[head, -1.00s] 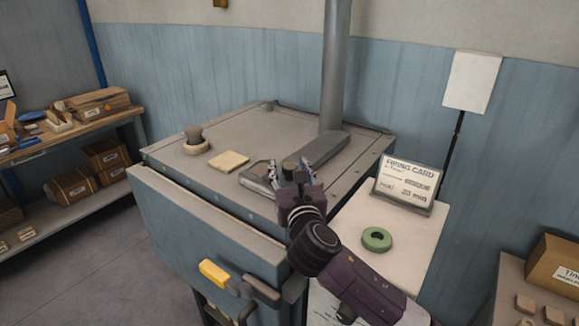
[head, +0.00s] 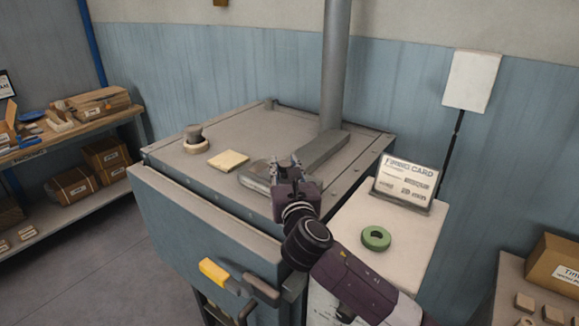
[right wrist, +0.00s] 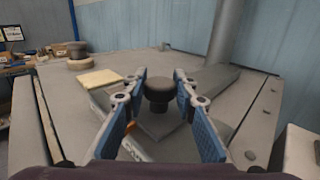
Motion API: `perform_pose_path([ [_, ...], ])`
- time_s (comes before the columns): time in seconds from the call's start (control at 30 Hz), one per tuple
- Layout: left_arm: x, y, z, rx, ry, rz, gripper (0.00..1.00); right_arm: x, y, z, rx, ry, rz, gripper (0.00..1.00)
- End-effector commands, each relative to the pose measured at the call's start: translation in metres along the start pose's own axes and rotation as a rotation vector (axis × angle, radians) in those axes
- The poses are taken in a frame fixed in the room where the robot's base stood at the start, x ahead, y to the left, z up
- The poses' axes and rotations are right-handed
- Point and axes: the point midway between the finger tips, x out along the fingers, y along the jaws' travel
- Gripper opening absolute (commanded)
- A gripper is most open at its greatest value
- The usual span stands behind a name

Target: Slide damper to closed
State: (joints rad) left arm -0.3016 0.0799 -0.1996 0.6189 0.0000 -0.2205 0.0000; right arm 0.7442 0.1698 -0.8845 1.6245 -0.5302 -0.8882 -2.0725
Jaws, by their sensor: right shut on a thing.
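The damper is a flat grey slide with a dark round knob (right wrist: 158,88) standing on it, on top of the dryer (head: 215,135). My right gripper (head: 286,166) is over the slide, and its two blue-padded fingers (right wrist: 158,92) are on either side of the knob, shut on it. In the head view the gripper hides the knob. A long grey housing (head: 322,150) runs behind the slide toward the flue pipe (head: 335,70). Light markings near the slide in the right wrist view are too small to read. My left gripper is not in view.
On the dryer top lie a beige pad (head: 229,160) and a round cup-like piece (head: 193,138). To the right, a side table (head: 410,240) holds a green ring (head: 376,238) and a firing card (head: 406,180).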

Motion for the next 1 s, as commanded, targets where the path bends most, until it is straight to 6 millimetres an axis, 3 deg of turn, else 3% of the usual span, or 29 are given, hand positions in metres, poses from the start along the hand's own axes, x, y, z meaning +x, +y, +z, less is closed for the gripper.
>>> perform_pose_path([
  [0.3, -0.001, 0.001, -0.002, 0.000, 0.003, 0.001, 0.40, 0.032, 0.032, 0.002, 0.001, -0.003, 0.001, 0.00],
  [0.7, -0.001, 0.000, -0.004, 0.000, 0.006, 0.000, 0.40, 0.035, 0.036, 0.003, 0.002, -0.004, 0.003, 0.00],
  [0.73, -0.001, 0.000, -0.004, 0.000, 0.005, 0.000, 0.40, 0.035, 0.036, 0.003, 0.002, -0.004, 0.004, 0.29],
  [0.87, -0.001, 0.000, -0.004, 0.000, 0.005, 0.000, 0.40, 0.035, 0.036, 0.003, 0.002, -0.004, 0.003, 0.43],
  [1.0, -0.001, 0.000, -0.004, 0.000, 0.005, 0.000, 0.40, 0.035, 0.036, 0.002, 0.001, -0.003, 0.002, 0.44],
])
